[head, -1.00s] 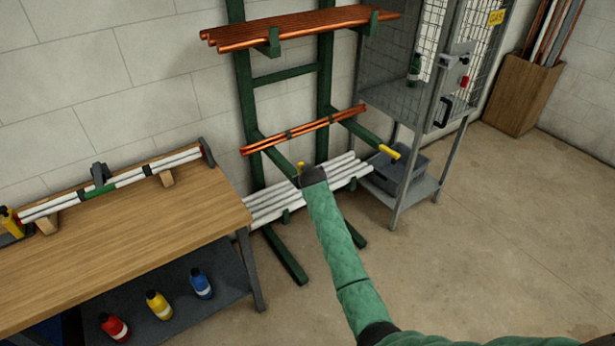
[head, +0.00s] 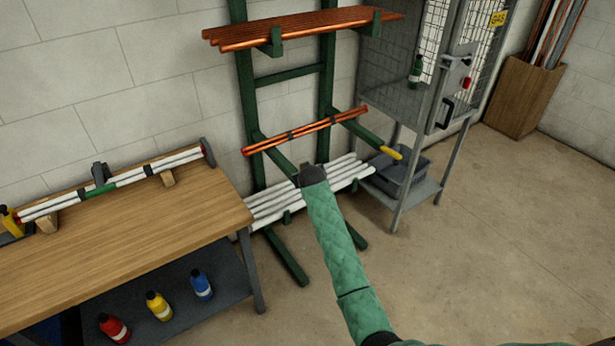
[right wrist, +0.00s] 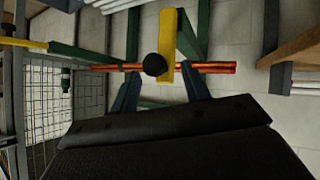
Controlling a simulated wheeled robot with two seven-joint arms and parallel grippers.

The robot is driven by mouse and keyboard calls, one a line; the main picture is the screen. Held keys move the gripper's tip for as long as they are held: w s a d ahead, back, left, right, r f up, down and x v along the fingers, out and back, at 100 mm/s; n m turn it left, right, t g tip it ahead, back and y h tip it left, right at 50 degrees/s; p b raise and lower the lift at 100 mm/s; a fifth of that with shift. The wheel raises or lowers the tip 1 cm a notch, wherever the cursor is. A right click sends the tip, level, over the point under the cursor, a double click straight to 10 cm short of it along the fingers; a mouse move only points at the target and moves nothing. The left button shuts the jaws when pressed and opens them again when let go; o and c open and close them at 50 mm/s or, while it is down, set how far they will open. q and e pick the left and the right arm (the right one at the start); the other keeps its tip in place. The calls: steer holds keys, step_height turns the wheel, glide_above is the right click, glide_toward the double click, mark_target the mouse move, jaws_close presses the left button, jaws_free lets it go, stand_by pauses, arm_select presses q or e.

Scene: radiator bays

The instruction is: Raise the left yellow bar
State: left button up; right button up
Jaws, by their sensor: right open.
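The left yellow bar (right wrist: 168,35) shows in the right wrist view, at the end of a green rack arm, with a round black knob (right wrist: 155,65) beside it. My right gripper (right wrist: 158,72) is open, with one finger on each side of the bar and knob; I cannot tell whether they touch. In the head view my right gripper (head: 311,174) hides the left bar. The right yellow bar (head: 391,152) tips the other green arm and also shows in the right wrist view (right wrist: 22,43). My left gripper is not in view.
Copper pipes (head: 306,132) lie across the rack arms, close to my right gripper. More copper (head: 300,29) lies above and white pipes (head: 270,203) below. A wooden bench (head: 120,230) stands left, a mesh cage (head: 400,100) right.

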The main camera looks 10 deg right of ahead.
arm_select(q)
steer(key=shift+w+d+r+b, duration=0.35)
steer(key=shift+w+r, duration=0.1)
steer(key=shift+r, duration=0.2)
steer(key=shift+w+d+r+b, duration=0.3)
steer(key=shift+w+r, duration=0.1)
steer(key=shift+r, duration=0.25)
arm_select(e)
steer(key=shift+s+d+r, duration=0.1)
steer(key=shift+s+r, duration=0.2)
steer(key=shift+s, duration=0.4)
steer(key=shift+s+d+r, duration=0.1)
steer(key=shift+s+r, duration=0.25)
steer(key=shift+s, duration=0.4)
steer(key=shift+s+d+r, duration=0.1)
steer(key=shift+s+r, duration=0.2)
steer(key=shift+s, duration=0.4)
